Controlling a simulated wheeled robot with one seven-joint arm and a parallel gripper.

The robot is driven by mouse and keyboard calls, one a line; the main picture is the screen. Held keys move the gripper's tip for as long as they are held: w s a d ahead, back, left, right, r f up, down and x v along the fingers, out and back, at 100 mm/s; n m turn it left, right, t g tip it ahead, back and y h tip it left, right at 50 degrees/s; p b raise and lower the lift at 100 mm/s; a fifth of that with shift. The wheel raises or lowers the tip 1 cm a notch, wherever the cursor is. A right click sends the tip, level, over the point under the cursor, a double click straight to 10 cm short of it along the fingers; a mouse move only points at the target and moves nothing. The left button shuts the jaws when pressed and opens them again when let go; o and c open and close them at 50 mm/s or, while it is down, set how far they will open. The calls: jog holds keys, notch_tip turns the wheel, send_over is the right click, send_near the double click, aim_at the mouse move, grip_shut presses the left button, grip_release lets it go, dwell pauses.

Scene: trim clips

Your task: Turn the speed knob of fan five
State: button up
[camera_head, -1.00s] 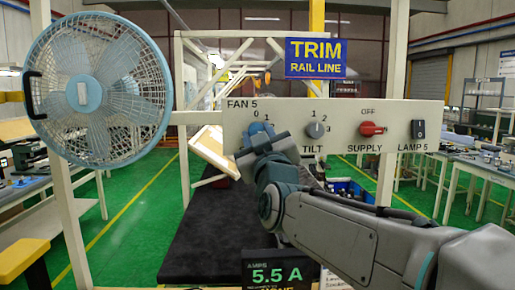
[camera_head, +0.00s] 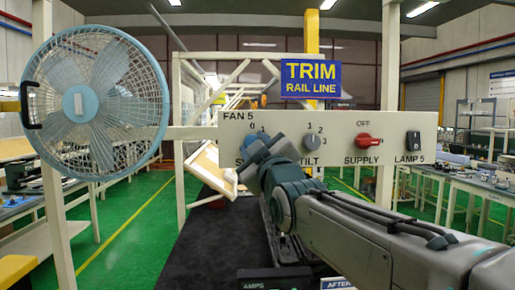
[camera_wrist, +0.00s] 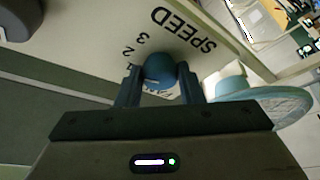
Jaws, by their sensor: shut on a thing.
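The fan 5 panel (camera_head: 400,125) is a cream board with a blue speed knob at its left, mostly hidden behind my gripper (camera_head: 262,150) in the head view. In the wrist view the blue speed knob (camera_wrist: 159,70) sits between the two fingers of my gripper (camera_wrist: 159,77), which are shut on it. The word SPEED and the numbers 2 and 3 show beside it; the rest of the scale is partly hidden. Fan five (camera_head: 95,103), with a blue rim and white guard, is mounted on the post at the left.
On the same panel to the right are the grey tilt knob (camera_head: 311,141), the red supply switch (camera_head: 364,140) and the black lamp 5 rocker (camera_head: 413,141). A blue trim rail line sign (camera_head: 311,78) stands above. A dark bench top (camera_head: 205,245) lies below.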

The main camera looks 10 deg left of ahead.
jog(key=o, duration=1)
jog(key=b+v, duration=0.5)
jog(key=v, duration=0.9)
jog(key=w+d+f+m+g+h, duration=0.1)
jog(key=d+f+m+g+h, duration=0.3)
jog(key=f, duration=0.7)
jog(key=w+d+f+m+g+h, duration=0.2)
jog(key=d+f+m+h, duration=0.3)
jog(key=f, duration=0.6)
jog(key=s+d+f+m+g, duration=0.2)
jog(key=s+d+f+g, duration=0.1)
jog(key=s+f, duration=0.2)
jog(key=s+d+f+m+g+h, duration=0.1)
jog(key=s+d+f+g, duration=0.2)
jog(key=f, duration=0.5)
jog(key=s+d+f+m+g, duration=0.2)
jog(key=s+d+f+g, duration=0.1)
jog(key=s+d+f, duration=0.2)
notch_tip(320, 180, down, 3)
jog(key=shift+s+r+m+g+h, duration=0.15)
jog(key=shift+s+m+g+h, duration=0.2)
jog(key=shift+s, duration=0.7)
